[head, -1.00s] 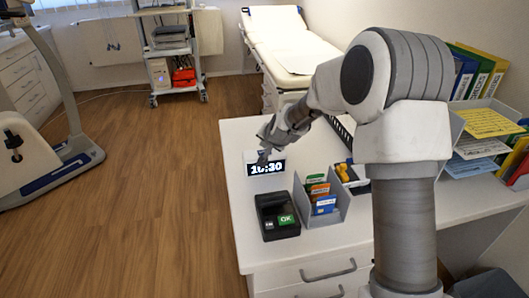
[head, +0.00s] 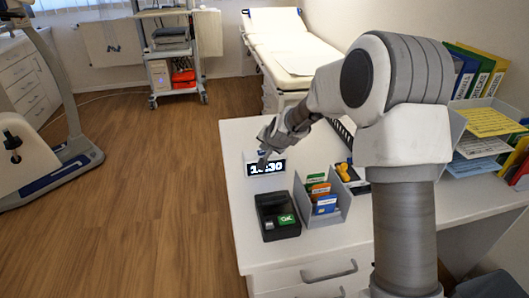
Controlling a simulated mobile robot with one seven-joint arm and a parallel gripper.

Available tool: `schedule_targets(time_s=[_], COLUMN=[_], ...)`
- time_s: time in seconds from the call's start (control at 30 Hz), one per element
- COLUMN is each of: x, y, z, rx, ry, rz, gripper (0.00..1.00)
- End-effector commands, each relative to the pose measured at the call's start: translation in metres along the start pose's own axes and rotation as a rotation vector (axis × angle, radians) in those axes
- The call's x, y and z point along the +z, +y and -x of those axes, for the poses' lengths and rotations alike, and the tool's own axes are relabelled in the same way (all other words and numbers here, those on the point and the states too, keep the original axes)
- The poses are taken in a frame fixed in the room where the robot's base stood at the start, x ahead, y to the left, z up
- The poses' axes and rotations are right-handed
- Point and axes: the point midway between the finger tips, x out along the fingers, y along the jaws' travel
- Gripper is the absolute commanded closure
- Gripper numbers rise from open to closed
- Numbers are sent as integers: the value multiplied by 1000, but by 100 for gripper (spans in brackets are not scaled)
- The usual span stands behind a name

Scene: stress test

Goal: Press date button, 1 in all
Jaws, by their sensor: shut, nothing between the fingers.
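A small white clock (head: 251,170) with a black display of white digits reading about 10:30 stands near the left edge of the white desk (head: 243,215). My gripper (head: 262,158) is shut and empty, tilted down at the clock. Its tip covers part of the digits and the clock's upper edge. I cannot tell whether it touches the clock. No label reading date can be made out; a blue patch on the clock's top is mostly behind the gripper.
A black terminal (head: 268,218) with a green OK key (head: 287,219) stands in front of the clock. A grey card holder (head: 340,207) and a tray with yellow items (head: 345,172) lie to its right. Paper trays (head: 478,147) and binders (head: 480,70) stand at the far right.

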Motion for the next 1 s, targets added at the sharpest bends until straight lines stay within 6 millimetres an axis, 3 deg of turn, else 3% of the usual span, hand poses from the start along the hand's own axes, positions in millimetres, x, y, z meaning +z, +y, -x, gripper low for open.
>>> schedule_targets(time_s=[0.57,1.0], x=[2,-6], y=[2,-6], z=[-2,9], rx=[1,1], ry=[-1,-1], rz=[0,0], gripper=[100,100])
